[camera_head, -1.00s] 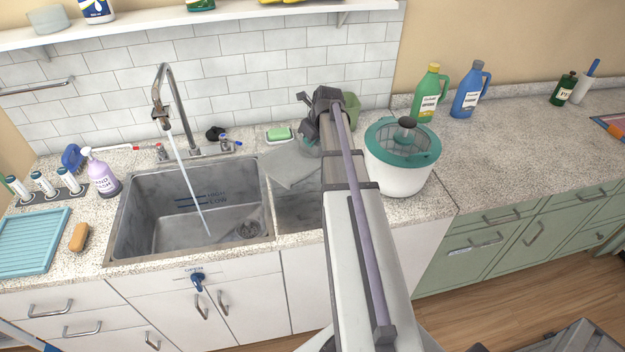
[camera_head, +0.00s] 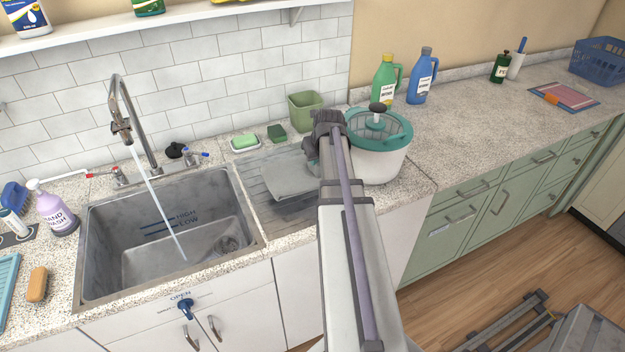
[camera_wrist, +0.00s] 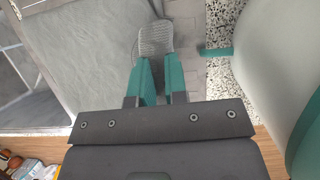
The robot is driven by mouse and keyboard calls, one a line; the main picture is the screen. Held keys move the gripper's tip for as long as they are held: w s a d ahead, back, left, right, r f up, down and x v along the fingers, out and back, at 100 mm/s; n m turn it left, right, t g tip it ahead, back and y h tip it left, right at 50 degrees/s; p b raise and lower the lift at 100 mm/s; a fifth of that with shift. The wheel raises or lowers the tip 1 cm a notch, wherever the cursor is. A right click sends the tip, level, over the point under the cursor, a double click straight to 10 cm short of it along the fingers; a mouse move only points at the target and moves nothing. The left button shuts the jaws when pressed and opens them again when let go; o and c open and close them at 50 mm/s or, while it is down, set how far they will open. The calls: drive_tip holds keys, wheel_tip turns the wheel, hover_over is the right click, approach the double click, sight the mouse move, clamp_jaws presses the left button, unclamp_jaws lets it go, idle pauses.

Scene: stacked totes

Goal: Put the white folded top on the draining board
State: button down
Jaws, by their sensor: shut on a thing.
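The folded top (camera_head: 287,176), pale grey in this light, is over the draining board (camera_head: 262,200) right of the sink. I cannot tell whether it rests fully on the board. My gripper is at its right edge, its fingers mostly hidden by my arm in the head view. In the wrist view, my gripper (camera_wrist: 158,50) has its teal fingers close together and is shut on the edge of the folded top (camera_wrist: 85,50), which spreads to the left. The grip itself is partly hidden by the fingertips.
A white pot with a teal rim (camera_head: 375,165) stands close right of my gripper. Behind the board are green soap (camera_head: 245,142), a dark green sponge (camera_head: 277,133) and a green tub (camera_head: 305,110). The sink (camera_head: 170,240) has running water. The right counter (camera_head: 470,125) is mostly clear.

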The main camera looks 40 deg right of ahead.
sight(317, 167)
wheel_tip(317, 167, down, 4)
drive_tip(key=b, duration=0.3)
drive_tip(key=shift+b, duration=0.4)
drive_tip(key=shift+a+r, duration=0.1)
drive_tip(key=shift+r, duration=0.15)
drive_tip(key=shift+f, duration=0.15)
drive_tip(key=c, duration=1.6)
unclamp_jaws()
drive_tip(key=o, duration=0.5)
drive_tip(key=shift+c, duration=0.2)
drive_tip(key=p+v, duration=1.1)
drive_tip(key=v, duration=0.1)
drive_tip(key=shift+p, duration=0.3)
